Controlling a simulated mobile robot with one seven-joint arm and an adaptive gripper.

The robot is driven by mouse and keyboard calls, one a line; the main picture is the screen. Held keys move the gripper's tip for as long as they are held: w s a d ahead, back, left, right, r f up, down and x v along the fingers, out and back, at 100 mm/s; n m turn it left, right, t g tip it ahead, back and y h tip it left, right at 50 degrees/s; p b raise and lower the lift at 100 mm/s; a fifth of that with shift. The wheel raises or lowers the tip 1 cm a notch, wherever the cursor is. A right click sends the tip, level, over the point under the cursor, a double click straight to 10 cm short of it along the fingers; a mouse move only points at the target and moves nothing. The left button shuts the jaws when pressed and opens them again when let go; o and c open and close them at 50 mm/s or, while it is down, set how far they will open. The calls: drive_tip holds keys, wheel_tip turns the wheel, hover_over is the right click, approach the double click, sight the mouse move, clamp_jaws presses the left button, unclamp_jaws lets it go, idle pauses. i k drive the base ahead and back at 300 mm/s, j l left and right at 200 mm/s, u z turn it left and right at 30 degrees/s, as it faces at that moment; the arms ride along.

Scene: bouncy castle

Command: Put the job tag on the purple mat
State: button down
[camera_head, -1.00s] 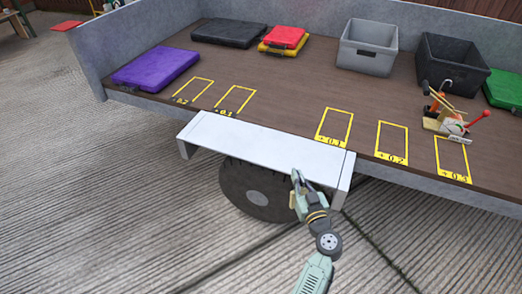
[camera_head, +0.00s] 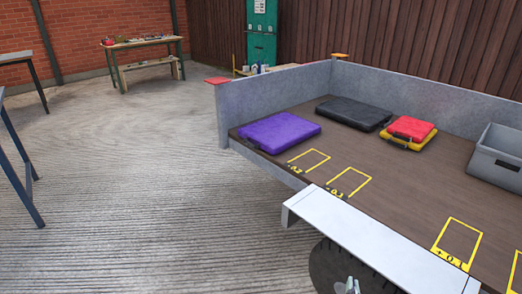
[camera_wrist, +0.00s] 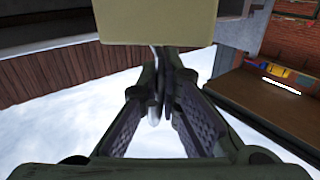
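The purple mat (camera_head: 279,131) lies flat and bare at the near left corner of the brown truck bed in the head view. In the wrist view, my gripper (camera_wrist: 160,108) has its dark fingers drawn together. A flat tan plate (camera_wrist: 155,22), which looks like the job tag, sits right at the fingertips and appears held by them; the exact grip is hidden.
The white step (camera_head: 350,225) juts from the bed's front edge. Yellow outlines (camera_head: 348,184) mark the bed. A black case (camera_head: 354,113), a red case (camera_head: 411,128) on a yellow one, and a grey bin (camera_head: 498,160) stand behind. A grey wall (camera_head: 232,115) borders the mat's left side.

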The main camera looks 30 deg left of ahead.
sight(272, 130)
drive_tip(key=i+u, duration=0.25)
drive_tip(key=u, duration=0.25)
drive_tip(key=i+u, duration=0.3)
drive_tip(key=u, duration=0.2)
drive_tip(key=i+j+u, duration=0.15)
drive_tip(key=u, duration=0.2)
drive_tip(key=i+u, duration=0.5)
drive_tip(key=u, duration=0.25)
drive_tip(key=i+j+u, duration=0.1)
drive_tip(key=i, duration=1.15)
drive_tip(key=i+z, duration=0.3)
drive_tip(key=z, duration=0.15)
drive_tip(key=i+j+z, duration=0.15)
drive_tip(key=i+z, duration=0.15)
drive_tip(key=z, duration=1.55)
